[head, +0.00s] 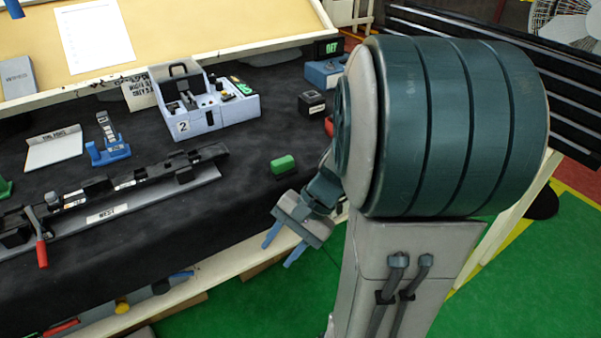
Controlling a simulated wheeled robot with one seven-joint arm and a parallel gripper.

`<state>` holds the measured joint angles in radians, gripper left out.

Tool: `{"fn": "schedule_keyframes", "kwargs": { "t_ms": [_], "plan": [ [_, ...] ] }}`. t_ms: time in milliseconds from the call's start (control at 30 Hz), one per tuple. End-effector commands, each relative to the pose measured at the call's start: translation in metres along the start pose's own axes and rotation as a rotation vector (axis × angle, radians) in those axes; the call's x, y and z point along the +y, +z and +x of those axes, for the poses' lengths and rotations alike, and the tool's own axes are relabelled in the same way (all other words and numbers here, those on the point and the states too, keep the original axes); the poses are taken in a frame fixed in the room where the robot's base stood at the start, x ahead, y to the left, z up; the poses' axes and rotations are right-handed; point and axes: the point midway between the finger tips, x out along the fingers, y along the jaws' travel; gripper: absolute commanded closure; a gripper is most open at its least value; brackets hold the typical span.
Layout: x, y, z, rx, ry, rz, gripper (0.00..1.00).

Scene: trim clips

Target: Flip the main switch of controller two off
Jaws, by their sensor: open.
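Controller two (218,115) is a pale lilac box marked with a "2", standing on the dark table cover at upper middle. It carries a dark upright lever part with a handle, small black controls and a green-lit panel (240,86) on its right. Its main switch is too small to tell apart, and so is its position. My gripper (278,256) has two blue fingers, spread apart and empty. It hangs at the table's front edge, below and right of the controller, well apart from it.
A green block (283,165) lies between my gripper and the controller. A black box (311,103) stands right of the controller. A long rail (120,190) with a red-handled lever lies at left, near a blue stand (108,152). Dark cover between these is clear.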

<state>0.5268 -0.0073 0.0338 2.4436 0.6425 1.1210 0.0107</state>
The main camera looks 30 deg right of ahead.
Motion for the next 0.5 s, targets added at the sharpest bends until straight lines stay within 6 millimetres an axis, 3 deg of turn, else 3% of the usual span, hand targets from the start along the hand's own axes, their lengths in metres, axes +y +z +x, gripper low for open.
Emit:
{"fn": "schedule_keyframes", "kwargs": {
  "t_ms": [33, 267, 367, 500],
  "plan": [
    [0.009, -0.023, 0.015, -0.048, -0.088, 0.118, 0.58],
    [0.026, -0.113, 0.024, -0.212, -0.551, 0.563, 0.58],
    [0.048, -0.161, 0.020, -0.256, -0.780, 0.738, 0.58],
    [0.095, -0.225, 0.010, -0.289, -1.108, 0.950, 0.58]
  ]
}}
